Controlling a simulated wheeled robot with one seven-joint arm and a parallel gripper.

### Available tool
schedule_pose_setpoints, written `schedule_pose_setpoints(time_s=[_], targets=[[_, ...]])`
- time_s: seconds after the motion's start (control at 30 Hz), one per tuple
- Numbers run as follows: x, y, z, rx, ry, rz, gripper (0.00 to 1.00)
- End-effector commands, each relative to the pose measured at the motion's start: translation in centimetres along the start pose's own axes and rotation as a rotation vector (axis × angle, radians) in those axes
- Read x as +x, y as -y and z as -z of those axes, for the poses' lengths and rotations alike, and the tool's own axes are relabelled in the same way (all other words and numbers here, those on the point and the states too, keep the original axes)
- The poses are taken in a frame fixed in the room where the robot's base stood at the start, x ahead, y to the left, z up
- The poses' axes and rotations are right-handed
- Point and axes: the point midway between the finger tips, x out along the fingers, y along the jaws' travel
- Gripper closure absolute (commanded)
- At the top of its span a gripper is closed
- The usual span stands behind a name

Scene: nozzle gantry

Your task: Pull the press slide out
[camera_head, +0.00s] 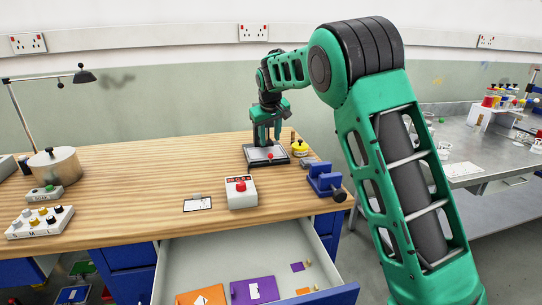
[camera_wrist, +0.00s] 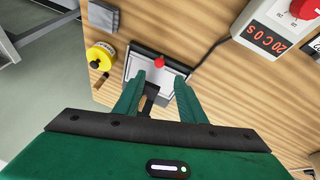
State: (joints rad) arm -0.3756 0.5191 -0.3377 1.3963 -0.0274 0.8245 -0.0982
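The press slide (camera_head: 257,160) looks like a flat pale plate in a dark frame near the far right part of the bench, with a red knob (camera_head: 270,155). In the wrist view the pale plate (camera_wrist: 143,65) lies beneath my fingers, and the red knob (camera_wrist: 160,61) stands at its upper edge. My gripper (camera_head: 266,138) points down above the plate. In the wrist view its green fingers (camera_wrist: 159,78) are apart with nothing between the tips, just below the knob in the picture. The fingers partly hide the plate, and I cannot tell their exact height above it.
A yellow round container (camera_head: 299,148) and a blue vise (camera_head: 325,180) stand right of the plate. A drawer (camera_head: 240,265) hangs open in front.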

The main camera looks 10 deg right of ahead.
Motion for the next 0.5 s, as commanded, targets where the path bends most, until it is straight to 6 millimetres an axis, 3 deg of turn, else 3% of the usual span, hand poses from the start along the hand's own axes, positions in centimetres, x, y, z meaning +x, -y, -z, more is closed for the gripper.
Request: schedule_pose_setpoints(time_s=[0.5], targets=[[8.3,-0.3,-0.2,0.004,0.003,-0.002,0.63]])
